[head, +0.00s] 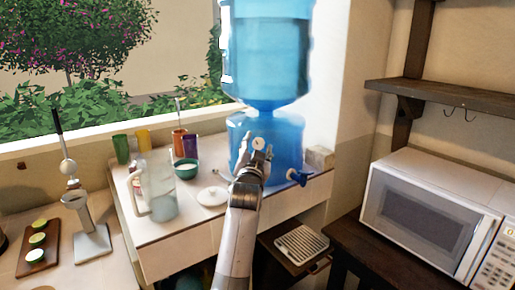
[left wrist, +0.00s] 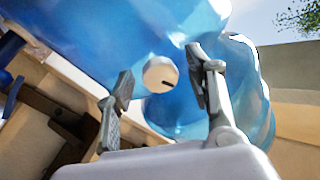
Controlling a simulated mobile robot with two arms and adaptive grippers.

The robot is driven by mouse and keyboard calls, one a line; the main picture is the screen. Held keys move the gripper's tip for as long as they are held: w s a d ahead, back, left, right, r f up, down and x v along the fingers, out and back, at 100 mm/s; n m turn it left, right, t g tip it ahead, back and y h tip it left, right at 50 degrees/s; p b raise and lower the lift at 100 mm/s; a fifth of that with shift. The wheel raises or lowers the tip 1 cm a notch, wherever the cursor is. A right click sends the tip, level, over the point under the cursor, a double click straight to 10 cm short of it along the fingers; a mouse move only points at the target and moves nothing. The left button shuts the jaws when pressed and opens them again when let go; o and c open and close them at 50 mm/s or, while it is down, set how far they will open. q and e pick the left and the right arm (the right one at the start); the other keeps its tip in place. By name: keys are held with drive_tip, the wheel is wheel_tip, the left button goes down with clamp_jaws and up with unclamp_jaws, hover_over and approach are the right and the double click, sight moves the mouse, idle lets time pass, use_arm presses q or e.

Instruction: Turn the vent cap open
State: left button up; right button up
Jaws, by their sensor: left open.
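The vent cap (head: 258,143) is a small round cream knob on the front of the blue water bottle (head: 268,60). In the left wrist view the cap (left wrist: 160,74) has a short dark mark on its face and sits between my fingers, beyond their tips. My left gripper (head: 257,154) is open in front of the cap; in the left wrist view its two fingers (left wrist: 160,82) stand apart with nothing between them. I cannot tell whether a fingertip touches the cap. My right gripper is not in view.
A blue tap (head: 298,177) sticks out at the bottle's lower right. A glass pitcher (head: 160,190), a white lid (head: 212,196), a green bowl (head: 187,169) and several cups stand left of the bottle. A microwave (head: 432,215) stands at right under a wooden shelf (head: 440,97).

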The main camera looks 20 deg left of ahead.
use_arm(q)
wheel_tip(320, 180, up, 10)
drive_tip(key=shift+f, duration=0.1)
idle(0.5)
